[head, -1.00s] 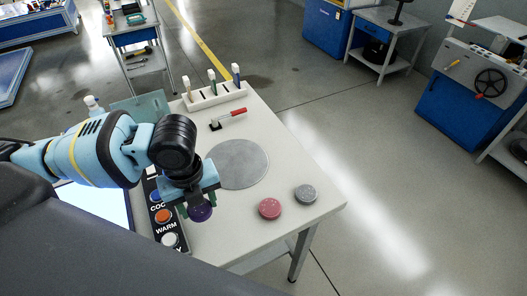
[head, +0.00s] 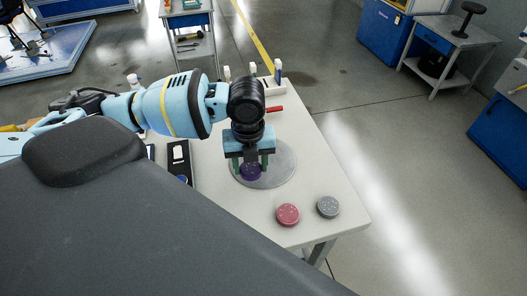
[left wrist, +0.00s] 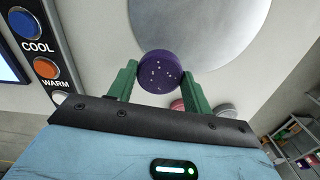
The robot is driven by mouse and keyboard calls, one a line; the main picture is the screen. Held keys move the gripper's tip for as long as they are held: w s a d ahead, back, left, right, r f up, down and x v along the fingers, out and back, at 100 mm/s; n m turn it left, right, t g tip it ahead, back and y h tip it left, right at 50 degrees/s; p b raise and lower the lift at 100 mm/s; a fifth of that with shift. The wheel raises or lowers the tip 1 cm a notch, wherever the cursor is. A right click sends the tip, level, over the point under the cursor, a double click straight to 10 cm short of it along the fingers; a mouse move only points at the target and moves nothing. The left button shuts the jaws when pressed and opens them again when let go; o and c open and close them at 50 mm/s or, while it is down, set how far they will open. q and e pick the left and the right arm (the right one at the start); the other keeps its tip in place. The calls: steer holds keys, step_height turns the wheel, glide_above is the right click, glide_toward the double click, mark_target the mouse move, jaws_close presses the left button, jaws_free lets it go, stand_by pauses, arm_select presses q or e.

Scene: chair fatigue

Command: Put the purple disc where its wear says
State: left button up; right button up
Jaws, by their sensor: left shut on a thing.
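My left gripper (head: 250,167) is shut on the purple disc (head: 251,171), its green fingers on either side of the rim. In the left wrist view the disc (left wrist: 160,72) shows a dark purple face with several scattered pale specks. In the head view the disc overlaps the left part of a round grey plate (head: 282,168) on the table; I cannot tell if they touch. My right gripper is out of view.
A red disc (head: 288,214) and a grey disc (head: 328,207) lie on the table (head: 330,180) near its right front corner. A red-handled tool (head: 275,109) and a rack with upright pieces (head: 268,84) are at the back, partly behind my arm.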

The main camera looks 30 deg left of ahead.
arm_select(q)
steer(key=w, duration=0.2)
steer(key=w+a, duration=0.1)
steer(key=w, duration=0.4)
steer(key=shift+w+a+f, duration=0.35)
steer(key=shift+a, duration=0.05)
steer(key=shift+w+f, duration=0.1)
steer(key=shift+f, duration=1.65)
steer(key=shift+f, duration=0.15)
steer(key=o, duration=1.1)
step_height(320, 180, up, 12)
